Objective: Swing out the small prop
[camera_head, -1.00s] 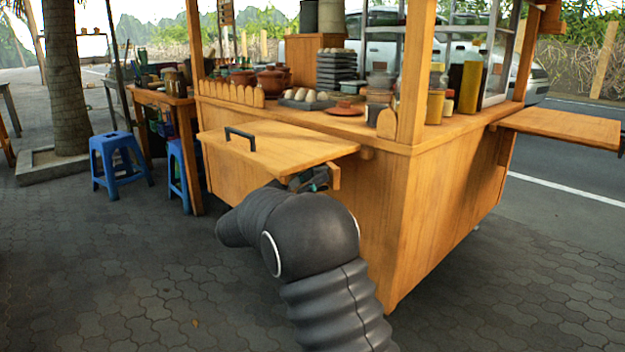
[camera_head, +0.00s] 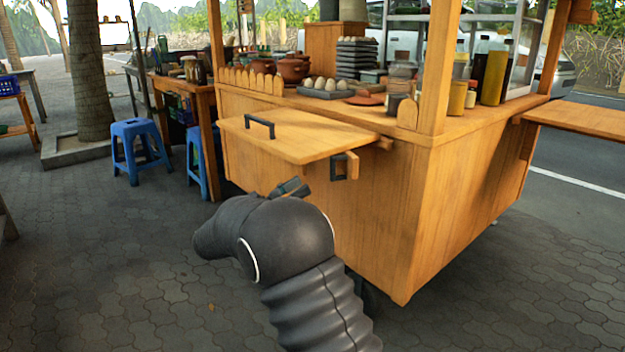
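The small wooden prop (camera_head: 352,166) sits under the right end of the raised wooden flap (camera_head: 290,138), against the cart's front panel. It sticks out from the panel. A dark metal piece shows beside it on its left. The flap is level and has a black handle on top near its left end. My gripper (camera_head: 291,188) shows only as a small dark part above my arm's bulky dark joint. It is to the left of and below the prop, and looks apart from it. Its fingertips are mostly hidden, so I cannot tell whether they are open.
The wooden food cart (camera_head: 440,200) stands in front of me, with pots, eggs and jars on its counter. Another side shelf (camera_head: 580,118) sticks out at the right. Blue stools (camera_head: 138,148) and a wooden table stand at the left. The paving at front left is clear.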

